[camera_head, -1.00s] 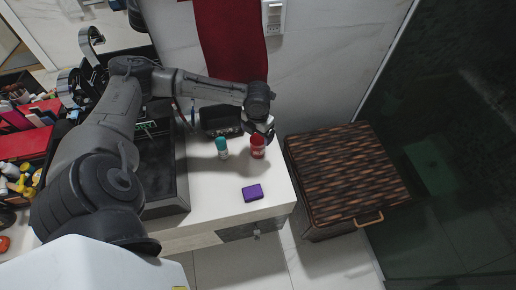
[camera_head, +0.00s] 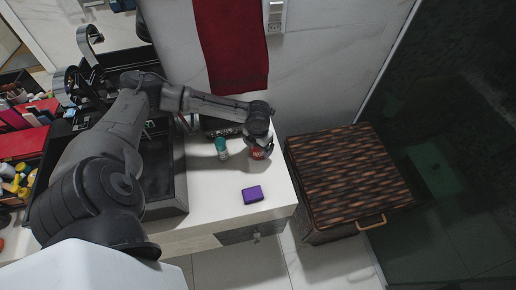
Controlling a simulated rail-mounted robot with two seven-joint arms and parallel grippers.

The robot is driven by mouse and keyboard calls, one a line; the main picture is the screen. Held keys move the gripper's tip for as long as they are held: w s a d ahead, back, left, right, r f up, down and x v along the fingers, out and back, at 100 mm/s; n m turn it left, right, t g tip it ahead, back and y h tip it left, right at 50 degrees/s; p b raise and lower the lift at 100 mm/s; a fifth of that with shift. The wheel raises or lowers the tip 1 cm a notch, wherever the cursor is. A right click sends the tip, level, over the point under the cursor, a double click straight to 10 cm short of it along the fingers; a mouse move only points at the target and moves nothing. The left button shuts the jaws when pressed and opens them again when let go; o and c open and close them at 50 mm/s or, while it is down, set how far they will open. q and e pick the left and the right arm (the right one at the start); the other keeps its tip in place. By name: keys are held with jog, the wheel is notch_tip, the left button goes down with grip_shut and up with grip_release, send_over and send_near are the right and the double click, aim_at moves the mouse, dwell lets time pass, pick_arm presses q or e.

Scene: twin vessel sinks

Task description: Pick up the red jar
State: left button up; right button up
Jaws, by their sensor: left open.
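The red jar (camera_head: 257,154) stands on the white counter (camera_head: 228,190) near its right end. My left gripper (camera_head: 261,148) has come down over the jar from above and hides its upper part. The gripper is open, with its fingers at the jar; I cannot tell whether they touch it. My right gripper is not in view.
A teal-capped bottle (camera_head: 221,149) stands just left of the jar. A purple block (camera_head: 252,195) lies nearer the counter's front edge. A dark case (camera_head: 218,127) is behind. A woven hamper (camera_head: 348,180) stands right of the counter, and a black sink (camera_head: 163,185) is left.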

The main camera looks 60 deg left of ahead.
pick_arm(q)
jog(key=shift+c, duration=0.4)
jog(key=c, duration=1)
jog(key=shift+r, duration=0.15)
